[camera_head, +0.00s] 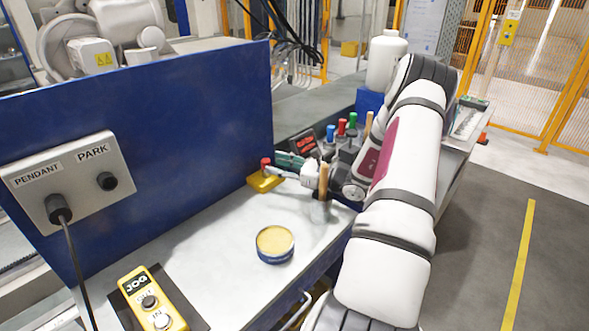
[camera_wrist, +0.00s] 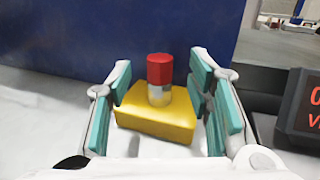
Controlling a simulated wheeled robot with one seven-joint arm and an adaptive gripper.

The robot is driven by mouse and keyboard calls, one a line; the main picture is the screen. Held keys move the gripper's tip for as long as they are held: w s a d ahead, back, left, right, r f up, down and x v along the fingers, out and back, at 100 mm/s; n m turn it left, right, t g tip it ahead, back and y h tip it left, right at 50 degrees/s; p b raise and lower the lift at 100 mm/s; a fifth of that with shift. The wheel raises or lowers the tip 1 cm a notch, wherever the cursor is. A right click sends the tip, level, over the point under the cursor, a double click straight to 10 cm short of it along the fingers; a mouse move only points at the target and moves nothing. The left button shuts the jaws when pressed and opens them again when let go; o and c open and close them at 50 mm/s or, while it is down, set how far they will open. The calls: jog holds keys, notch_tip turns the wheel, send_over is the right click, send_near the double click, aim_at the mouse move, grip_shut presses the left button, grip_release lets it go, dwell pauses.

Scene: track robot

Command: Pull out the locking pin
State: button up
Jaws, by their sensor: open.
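The locking pin (camera_wrist: 160,70) has a red head on a pale metal shank and stands upright in a yellow block (camera_wrist: 155,122). In the head view the red pin head (camera_head: 265,163) and yellow block (camera_head: 262,182) are on the bench at the foot of the blue panel. My gripper (camera_wrist: 160,95) is open, with its teal finger pads to the left and right of the pin and gaps on both sides. In the head view my gripper (camera_head: 283,168) reaches in from the right, close to the block. The pin's lower end is hidden in the block.
A blue panel (camera_head: 170,120) rises right behind the block. A round tin (camera_head: 275,244) and a yellow JOG pendant (camera_head: 152,300) are on the bench. Red-digit display (camera_wrist: 300,105) stands to the right. Several coloured-handled tools (camera_head: 341,127) stand beyond my gripper.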

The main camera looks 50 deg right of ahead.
aim_at(265, 160)
jog(key=shift+x, duration=2.3)
grip_shut()
